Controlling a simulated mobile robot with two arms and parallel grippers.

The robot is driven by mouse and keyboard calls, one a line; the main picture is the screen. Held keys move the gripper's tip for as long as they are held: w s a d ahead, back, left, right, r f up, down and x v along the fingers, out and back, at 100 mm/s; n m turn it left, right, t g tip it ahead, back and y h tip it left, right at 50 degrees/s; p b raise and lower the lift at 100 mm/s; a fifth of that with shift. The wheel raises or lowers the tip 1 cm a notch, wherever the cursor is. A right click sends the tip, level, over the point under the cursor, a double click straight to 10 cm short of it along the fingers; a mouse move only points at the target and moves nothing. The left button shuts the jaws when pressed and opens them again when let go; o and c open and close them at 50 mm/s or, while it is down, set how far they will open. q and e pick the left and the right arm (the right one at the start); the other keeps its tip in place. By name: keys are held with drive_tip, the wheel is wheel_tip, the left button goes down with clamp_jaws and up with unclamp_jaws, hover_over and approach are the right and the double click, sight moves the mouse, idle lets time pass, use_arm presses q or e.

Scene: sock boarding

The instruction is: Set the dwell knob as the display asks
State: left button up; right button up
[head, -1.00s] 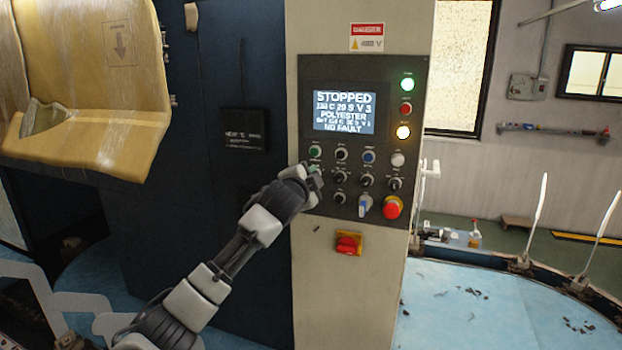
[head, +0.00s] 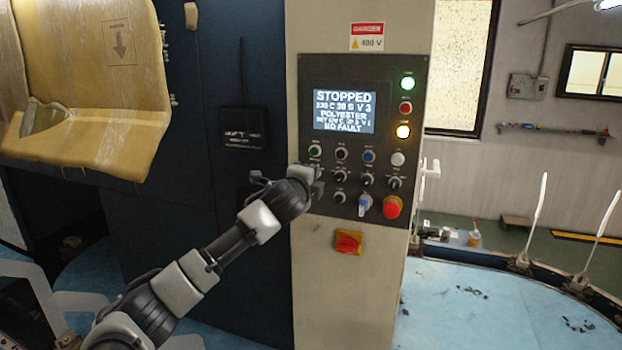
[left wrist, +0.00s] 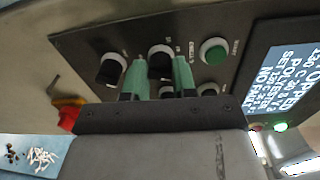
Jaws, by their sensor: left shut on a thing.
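The control panel (head: 390,80) carries a lit display (head: 344,110) reading STOPPED, POLYESTER and NO FAULT. Its second line looks like 130 C 30 S V 3; the line with the set values is too blurred to read surely. My left gripper (head: 317,182) is at the panel's left edge, below the green button (head: 315,149). In the left wrist view my left gripper (left wrist: 159,82) has its green fingers on either side of a black knob (left wrist: 160,62), shut on it. The knob's label is unreadable and its pointer is partly hidden. My right gripper is not in view.
Other knobs (head: 367,180) sit close to the right of the gripper. A red emergency button (head: 392,207) is at the panel's lower right, and a red-yellow switch (head: 348,242) is below the panel. A dark cabinet (head: 215,80) stands to the left.

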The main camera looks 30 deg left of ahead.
use_arm(q)
drive_tip(key=shift+r, duration=0.1)
drive_tip(key=o, duration=0.9)
drive_tip(key=b+v, duration=0.5)
drive_tip(key=v, duration=0.6)
drive_tip(key=shift+w, duration=0.1)
